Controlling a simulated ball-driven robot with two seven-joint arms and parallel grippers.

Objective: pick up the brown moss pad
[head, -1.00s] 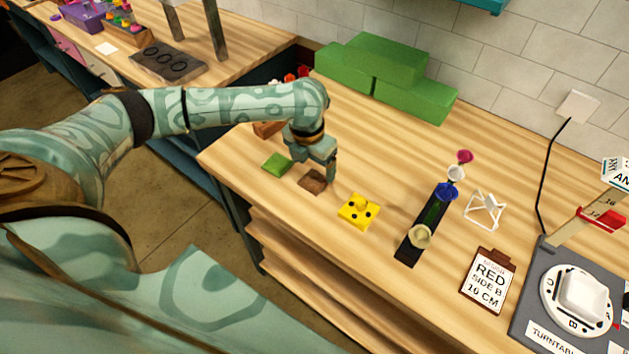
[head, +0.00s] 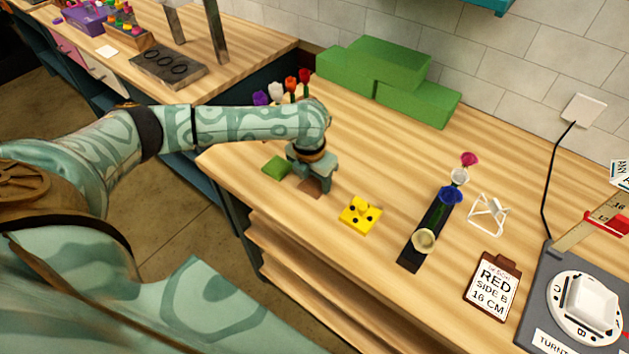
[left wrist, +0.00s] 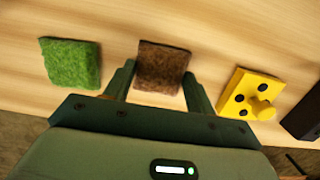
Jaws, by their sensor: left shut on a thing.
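The brown moss pad (head: 310,188) lies on the wooden table, partly hidden under my left gripper (head: 318,182). In the left wrist view the brown pad (left wrist: 163,66) sits between the two fingers of the left gripper (left wrist: 157,80). The fingers are shut on the pad, one at each side. The pad appears to be at table level; I cannot tell whether it is lifted. My right gripper is not in view.
A green moss pad (head: 277,167) lies just left of the brown one, and a yellow block with black dots (head: 360,215) to its right. Green blocks (head: 419,101) are behind.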

